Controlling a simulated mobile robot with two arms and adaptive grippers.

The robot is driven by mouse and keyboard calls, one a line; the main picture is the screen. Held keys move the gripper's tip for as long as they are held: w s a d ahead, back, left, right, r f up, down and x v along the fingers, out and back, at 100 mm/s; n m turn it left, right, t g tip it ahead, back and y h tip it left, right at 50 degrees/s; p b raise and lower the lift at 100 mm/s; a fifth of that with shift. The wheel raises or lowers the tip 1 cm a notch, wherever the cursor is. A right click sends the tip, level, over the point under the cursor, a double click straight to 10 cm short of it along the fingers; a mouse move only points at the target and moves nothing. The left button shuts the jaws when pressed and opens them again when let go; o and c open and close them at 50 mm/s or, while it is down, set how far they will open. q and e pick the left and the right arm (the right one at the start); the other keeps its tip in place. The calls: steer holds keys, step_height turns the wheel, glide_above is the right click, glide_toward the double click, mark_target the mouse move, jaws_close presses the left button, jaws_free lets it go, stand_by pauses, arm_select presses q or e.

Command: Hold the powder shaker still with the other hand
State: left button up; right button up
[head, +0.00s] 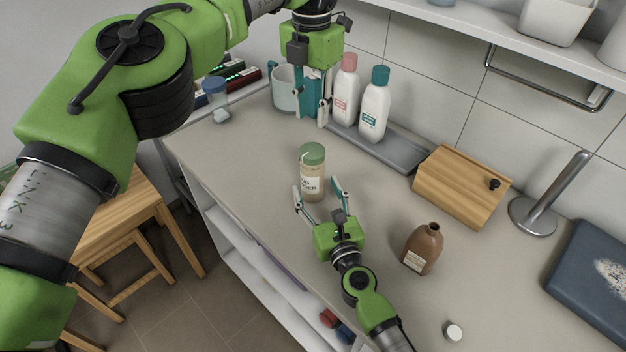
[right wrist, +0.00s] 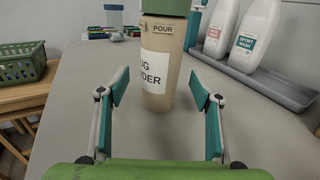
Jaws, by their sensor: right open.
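The powder shaker (head: 313,187), a beige jar with a green cap and a white label, stands upright on the counter. In the right wrist view the shaker (right wrist: 160,85) stands between the finger lines, its top cut off by the frame. My right gripper (head: 317,188) is open, its fingertips low on either side of the shaker with a visible gap on each side. It also shows in the right wrist view (right wrist: 158,82). My left gripper (head: 311,112) points down behind the shaker, by the mug and bottles; its finger gap is unclear.
A mug (head: 284,90), a pink-capped bottle (head: 346,95) and a teal-capped bottle (head: 374,112) on a grey tray (head: 400,152) stand behind. Counter left of the shaker is clear.

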mark_target(316, 187)
steer(key=shift+x, duration=2.05)
steer(key=shift+c, duration=0.3)
